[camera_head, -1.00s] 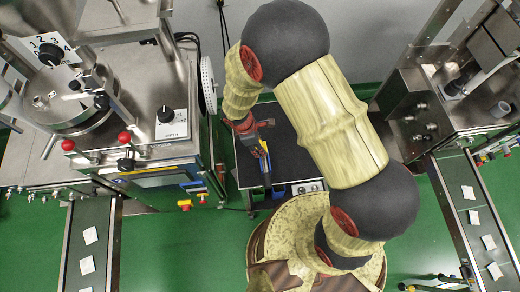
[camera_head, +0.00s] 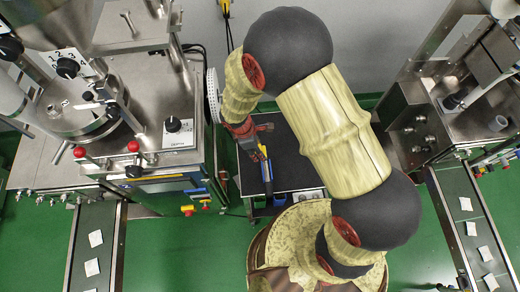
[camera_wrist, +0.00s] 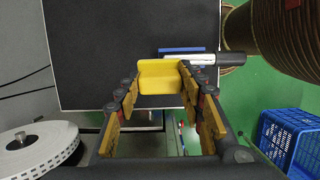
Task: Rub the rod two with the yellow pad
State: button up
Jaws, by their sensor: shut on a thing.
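My gripper (camera_wrist: 161,100) is shut on the yellow pad (camera_wrist: 160,76), a small yellow block held between the fingertips over the black table top (camera_wrist: 100,35). Just beyond the pad, at its right, a rod (camera_wrist: 230,58) with a pale shaft and a dark end lies crosswise, next to a blue strip (camera_wrist: 182,49). I cannot tell whether the pad touches the rod, or whether it is rod two. In the head view, my gripper (camera_head: 262,152) is over the black-topped cart (camera_head: 292,165); the yellow pad is small there, beside a blue and black piece (camera_head: 267,174).
A steel machine (camera_head: 165,140) with knobs and a white perforated disc (camera_head: 213,95) stands close at the left. Another machine (camera_head: 440,110) stands at the right. Conveyors (camera_head: 92,250) with teabags run along both sides. A blue crate (camera_wrist: 292,135) shows right in the wrist view.

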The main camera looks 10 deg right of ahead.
jog(key=shift+a+r, duration=0.15)
jog(key=shift+r, duration=0.35)
jog(key=shift+p+v, duration=1.35)
jog(key=shift+v, duration=0.25)
jog(key=shift+s+f, duration=0.1)
jog(key=shift+f, duration=0.05)
